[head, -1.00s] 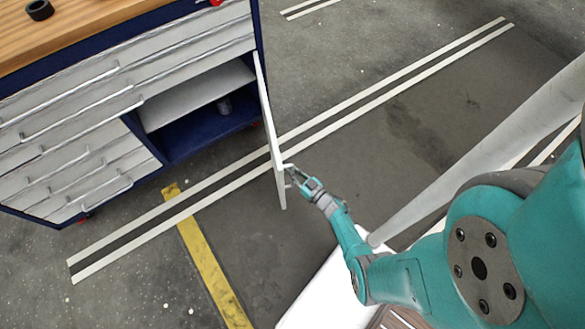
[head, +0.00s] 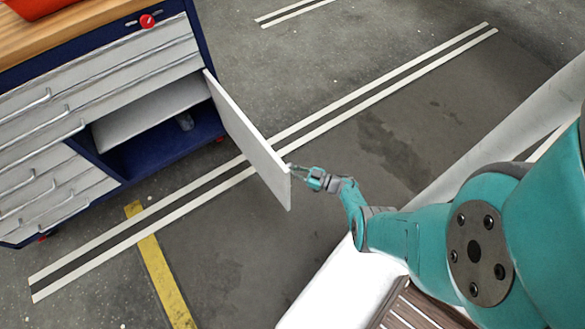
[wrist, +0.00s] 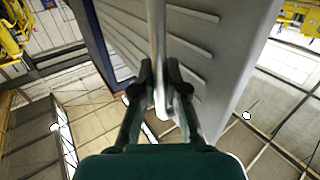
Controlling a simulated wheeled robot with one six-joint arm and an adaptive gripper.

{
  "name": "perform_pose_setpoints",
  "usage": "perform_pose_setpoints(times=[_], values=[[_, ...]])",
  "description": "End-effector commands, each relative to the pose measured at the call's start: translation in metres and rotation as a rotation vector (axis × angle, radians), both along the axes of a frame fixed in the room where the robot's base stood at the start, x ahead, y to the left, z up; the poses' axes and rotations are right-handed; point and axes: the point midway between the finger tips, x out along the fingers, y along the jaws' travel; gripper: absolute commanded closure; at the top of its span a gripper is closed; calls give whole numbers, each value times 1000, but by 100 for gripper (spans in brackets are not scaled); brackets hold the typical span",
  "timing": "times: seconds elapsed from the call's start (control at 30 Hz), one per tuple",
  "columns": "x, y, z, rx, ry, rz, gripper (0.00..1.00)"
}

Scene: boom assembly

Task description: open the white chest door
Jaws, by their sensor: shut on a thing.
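The white chest door (head: 247,137) stands swung well out from the blue and white chest (head: 110,90), hinged at the right side of an open compartment (head: 165,140). My gripper (head: 293,172) is at the door's outer edge, on its right side. In the wrist view my gripper (wrist: 160,95) has both fingers closed about a thin pale handle (wrist: 158,40) in front of the door's panel (wrist: 228,70). The handle itself is mostly hidden in the head view.
Closed grey drawers with bar handles (head: 45,150) fill the chest's left part. The striped floor (head: 330,130) beyond the door is clear.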

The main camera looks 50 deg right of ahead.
Motion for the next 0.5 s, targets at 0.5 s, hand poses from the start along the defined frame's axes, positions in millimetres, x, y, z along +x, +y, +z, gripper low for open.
perform_pose_setpoints(times=[0.5], values=[[3, -3, 2, -4, -3, 6, 78]])
